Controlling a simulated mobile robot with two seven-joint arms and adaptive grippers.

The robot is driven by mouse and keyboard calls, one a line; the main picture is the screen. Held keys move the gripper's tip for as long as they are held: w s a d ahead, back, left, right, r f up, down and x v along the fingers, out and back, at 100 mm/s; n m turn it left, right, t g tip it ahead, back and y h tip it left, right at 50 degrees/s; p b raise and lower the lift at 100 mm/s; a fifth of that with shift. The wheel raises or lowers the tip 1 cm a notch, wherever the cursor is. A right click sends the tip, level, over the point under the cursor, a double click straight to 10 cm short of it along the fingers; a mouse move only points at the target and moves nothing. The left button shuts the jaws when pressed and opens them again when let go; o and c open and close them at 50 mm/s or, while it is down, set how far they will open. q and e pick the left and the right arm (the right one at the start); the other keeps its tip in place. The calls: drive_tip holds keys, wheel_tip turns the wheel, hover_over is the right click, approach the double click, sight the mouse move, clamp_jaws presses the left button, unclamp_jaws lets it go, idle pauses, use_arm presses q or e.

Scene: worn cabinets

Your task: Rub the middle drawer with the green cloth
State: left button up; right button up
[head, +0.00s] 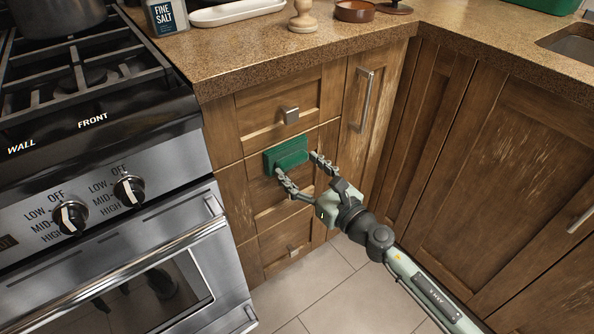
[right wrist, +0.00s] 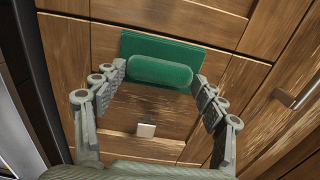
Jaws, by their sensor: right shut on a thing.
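The green cloth (head: 287,156) is a thick pad with a raised grip. It lies against the upper part of the middle drawer (head: 266,198), a worn wooden front below the top drawer. My right gripper (head: 296,163) has its fingers on either side of the cloth's grip and is shut on it. The right wrist view shows the cloth (right wrist: 160,71) between the fingertips, its back plate flat towards the wood; whether it presses firmly I cannot tell. The cloth and gripper hide part of the drawer front. My left gripper is not in view.
The top drawer has a metal handle (head: 290,115); the bottom drawer has one (head: 292,250) too. A stove (head: 110,190) with knobs stands close on the left. A tall cabinet handle (head: 366,100) sticks out on the right. The counter (head: 260,50) overhangs above; open floor lies below.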

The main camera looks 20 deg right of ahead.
drive_tip(key=shift+w+d, duration=0.25)
drive_tip(key=shift+d, duration=0.5)
drive_tip(key=shift+s+a+r, duration=0.1)
drive_tip(key=shift+s+a, duration=0.05)
drive_tip(key=shift+a, duration=0.55)
drive_tip(key=shift+s+a, duration=0.2)
drive_tip(key=shift+a, duration=0.3)
drive_tip(key=shift+s+a, duration=0.2)
drive_tip(key=shift+a, duration=0.25)
drive_tip(key=shift+w+d, duration=0.25)
drive_tip(key=shift+d, duration=0.6)
drive_tip(key=shift+w+d, duration=0.35)
drive_tip(key=shift+d, duration=0.45)
drive_tip(key=shift+s+a, duration=0.25)
drive_tip(key=shift+a, duration=0.55)
drive_tip(key=shift+s+a, duration=0.25)
drive_tip(key=shift+a, duration=0.5)
